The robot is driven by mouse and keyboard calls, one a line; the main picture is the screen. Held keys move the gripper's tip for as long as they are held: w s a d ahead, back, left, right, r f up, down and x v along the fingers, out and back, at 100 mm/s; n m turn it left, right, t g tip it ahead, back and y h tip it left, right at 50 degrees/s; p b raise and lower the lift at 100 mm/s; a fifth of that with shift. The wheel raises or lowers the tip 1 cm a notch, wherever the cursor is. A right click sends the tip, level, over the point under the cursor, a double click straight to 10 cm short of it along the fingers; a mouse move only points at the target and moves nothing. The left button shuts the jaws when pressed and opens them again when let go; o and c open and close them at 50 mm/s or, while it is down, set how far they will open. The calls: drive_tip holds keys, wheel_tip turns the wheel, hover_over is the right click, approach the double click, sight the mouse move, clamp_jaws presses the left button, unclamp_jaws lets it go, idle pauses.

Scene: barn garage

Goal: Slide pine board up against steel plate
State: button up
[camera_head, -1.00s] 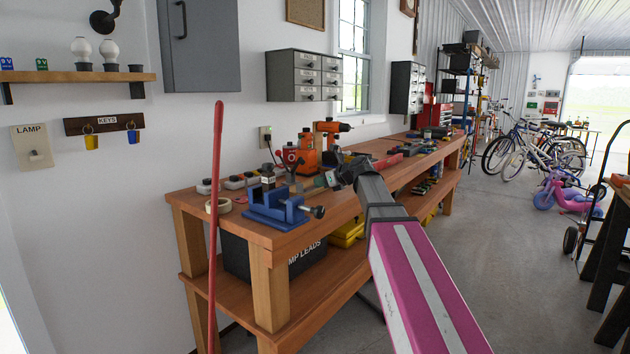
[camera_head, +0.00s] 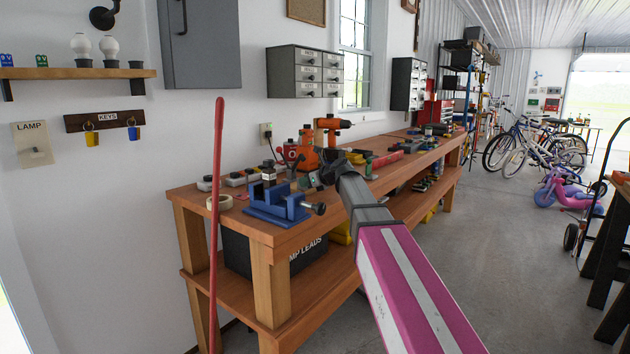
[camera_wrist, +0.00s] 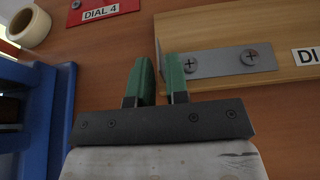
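In the wrist view a pale wooden board (camera_wrist: 205,22), which looks like the pine board, lies on the bench top at the upper right. A grey metal plate (camera_wrist: 225,65) with two screw heads lies along its near edge, and a label starting "DI" is cut off at right. I cannot tell whether this plate is the task's steel plate. In the head view my gripper (camera_head: 322,172) is over the bench, too small to read.
A blue vise (camera_head: 282,205) stands at the bench's near end, left of my gripper. A tape roll (camera_wrist: 30,27) and a red "DIAL 4" plate (camera_wrist: 100,12) lie nearby. An orange drill (camera_head: 332,125) and other tools crowd the bench behind. A red pole (camera_head: 215,220) stands in front.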

sight(301, 190)
drive_tip(key=shift+x, duration=1.5)
clamp_jaws()
drive_tip(key=shift+w+d, duration=0.1)
